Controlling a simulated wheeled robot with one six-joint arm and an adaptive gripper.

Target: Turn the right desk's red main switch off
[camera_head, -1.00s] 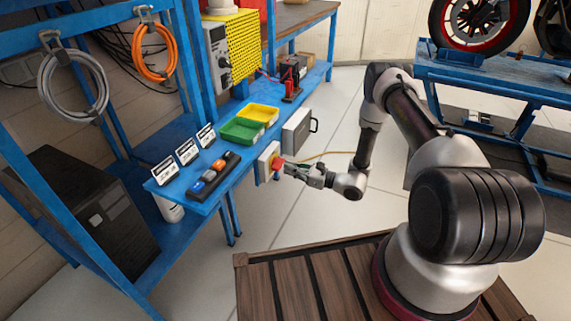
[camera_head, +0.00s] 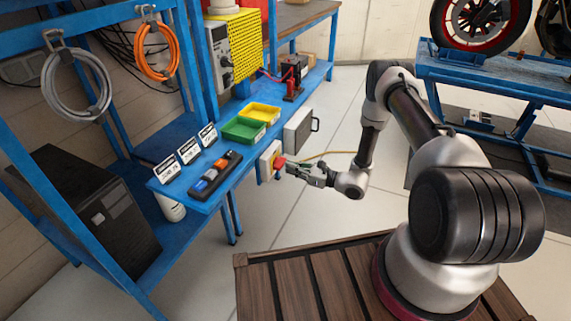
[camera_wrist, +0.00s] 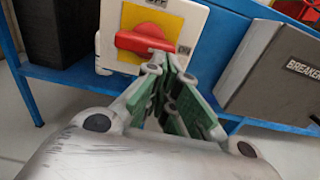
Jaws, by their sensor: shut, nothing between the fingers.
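The red main switch (camera_head: 279,162) is a rotary knob on the front of a white box (camera_head: 265,161) on the blue desk's front edge. In the wrist view the red knob (camera_wrist: 140,41) sits on a yellow plate (camera_wrist: 151,22), its handle lying roughly level across the plate. A partly cut-off OFF label is above it and an ON label is at its right. My gripper (camera_head: 290,168) is shut and empty, with its tips close in front of the knob. In the wrist view the fingertips (camera_wrist: 168,72) are just below the handle's right end; contact cannot be told.
A grey breaker box (camera_wrist: 278,80) hangs right of the switch box. Green (camera_head: 243,130) and yellow (camera_head: 261,112) trays and a dark strip of coloured buttons (camera_head: 216,176) lie on the desk above. A yellow cable (camera_head: 318,155) runs behind my gripper. The floor beside is clear.

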